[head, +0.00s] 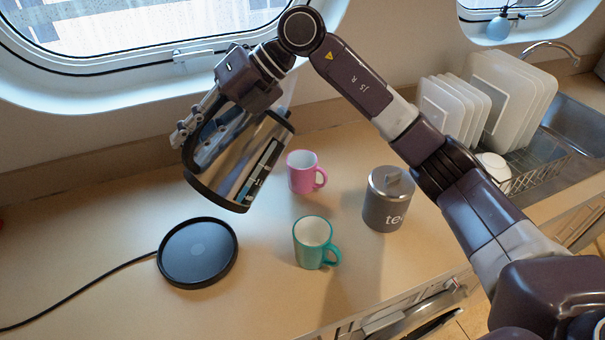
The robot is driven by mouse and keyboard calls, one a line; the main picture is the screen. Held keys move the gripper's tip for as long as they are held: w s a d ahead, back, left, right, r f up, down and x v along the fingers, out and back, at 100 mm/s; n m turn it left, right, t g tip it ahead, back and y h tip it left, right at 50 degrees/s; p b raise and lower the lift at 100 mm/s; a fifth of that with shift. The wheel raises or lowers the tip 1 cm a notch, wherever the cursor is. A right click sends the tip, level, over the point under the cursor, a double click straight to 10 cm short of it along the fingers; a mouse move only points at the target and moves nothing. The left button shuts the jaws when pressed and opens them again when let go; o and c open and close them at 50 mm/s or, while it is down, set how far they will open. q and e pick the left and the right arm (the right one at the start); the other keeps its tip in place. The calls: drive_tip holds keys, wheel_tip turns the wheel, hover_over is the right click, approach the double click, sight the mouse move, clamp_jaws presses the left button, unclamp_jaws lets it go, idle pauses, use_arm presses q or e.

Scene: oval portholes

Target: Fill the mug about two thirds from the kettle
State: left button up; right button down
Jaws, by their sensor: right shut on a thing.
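The kettle (258,165) has a shiny mirror-like body with dark trim. It is tilted in the air above the counter, up and right of the round black kettle base (197,252). My right gripper (193,128) is shut on the kettle at its upper left; the exact hold on the handle is partly hidden. Two mugs stand upright on the counter: a teal mug (308,246) in front and a pink mug (300,178) behind it, right of the kettle. No stream of water shows. The bottoms inside the mugs are not clear. My left gripper is out of view.
A grey tea canister (386,212) with a lid stands right of the mugs, near my right arm. A dish rack (540,172) with plates and a sink are at the right. A cable (80,293) runs left from the base.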

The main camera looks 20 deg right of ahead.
drive_tip(key=shift+w+d+r+y+p, duration=0.1)
drive_tip(key=shift+d+r+y+p, duration=0.1)
drive_tip(key=shift+r, duration=0.35)
drive_tip(key=shift+w+d+r+y+p, duration=0.1)
drive_tip(key=shift+d+r+y+p, duration=0.1)
drive_tip(key=shift+r, duration=0.35)
drive_tip(key=shift+w+d+r+y+p, duration=0.1)
drive_tip(key=shift+d+r+y+p, duration=0.1)
drive_tip(key=shift+r, duration=0.35)
idle(2.3)
drive_tip(key=shift+d+r, duration=0.15)
drive_tip(key=shift+r, duration=0.05)
drive_tip(key=shift+w+d+r+y, duration=0.15)
drive_tip(key=shift+d+r+y, duration=0.05)
drive_tip(key=shift+r+y, duration=0.15)
idle(0.8)
drive_tip(key=shift+p, duration=0.4)
idle(2.3)
